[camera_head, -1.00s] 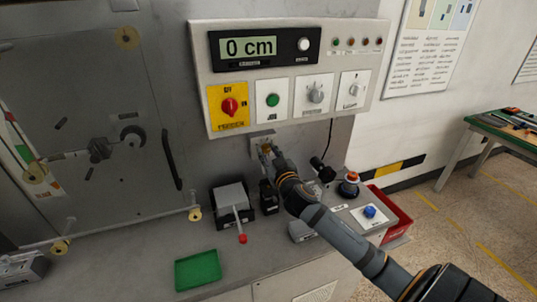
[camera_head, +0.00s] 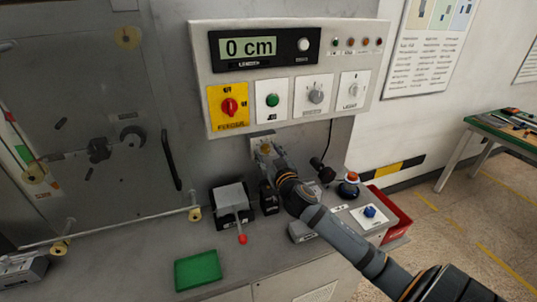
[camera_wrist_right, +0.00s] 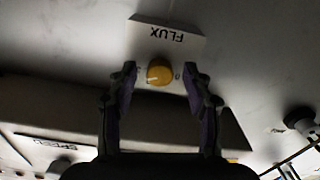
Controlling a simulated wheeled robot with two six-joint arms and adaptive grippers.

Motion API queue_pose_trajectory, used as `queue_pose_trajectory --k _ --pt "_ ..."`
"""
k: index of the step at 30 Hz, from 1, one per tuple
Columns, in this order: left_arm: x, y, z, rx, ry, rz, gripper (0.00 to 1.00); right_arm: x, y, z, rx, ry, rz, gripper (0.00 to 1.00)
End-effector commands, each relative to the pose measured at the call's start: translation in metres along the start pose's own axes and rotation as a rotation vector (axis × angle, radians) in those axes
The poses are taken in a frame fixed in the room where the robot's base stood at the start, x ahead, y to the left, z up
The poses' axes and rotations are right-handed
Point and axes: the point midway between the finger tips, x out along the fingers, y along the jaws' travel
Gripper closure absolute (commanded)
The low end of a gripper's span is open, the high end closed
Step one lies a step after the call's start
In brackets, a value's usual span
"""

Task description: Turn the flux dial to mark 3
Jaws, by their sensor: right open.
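The flux dial (camera_wrist_right: 160,72) is a round yellow knob with a pale pointer line, on a plate marked FLUX (camera_wrist_right: 168,36) that appears upside down in the right wrist view. In the head view the plate (camera_head: 256,143) sits just below the control panel, and my gripper covers much of it. My right gripper (camera_wrist_right: 160,82) is open, with one finger on each side of the dial and a gap on both sides. In the head view the right gripper (camera_head: 264,150) is close in front of the plate. The dial's marks are too small to read. My left gripper is not in view.
The control panel (camera_head: 290,60) with its display reading 0 cm overhangs the dial. A grey box with a red-tipped lever (camera_head: 241,238), a green tray (camera_head: 198,270), a blue knob (camera_head: 370,211) and a red bin (camera_head: 398,222) stand around the bench.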

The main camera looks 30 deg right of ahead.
Motion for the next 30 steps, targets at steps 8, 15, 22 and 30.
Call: queue_pose_trajectory --k 8,15,22,30 --pt "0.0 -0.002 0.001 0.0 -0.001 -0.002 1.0 -0.027 -0.001 0.001 -0.009 -0.001 -0.004 0.5" --pt "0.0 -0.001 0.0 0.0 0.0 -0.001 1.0 -0.065 0.0 0.001 -0.01 -0.003 -0.002 0.5" --pt "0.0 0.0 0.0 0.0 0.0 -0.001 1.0 -0.076 0.0 0.0 -0.001 0.0 0.0 0.5" --pt "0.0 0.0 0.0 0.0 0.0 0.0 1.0 -0.075 0.0 0.0 0.0 0.0 0.0 0.5"
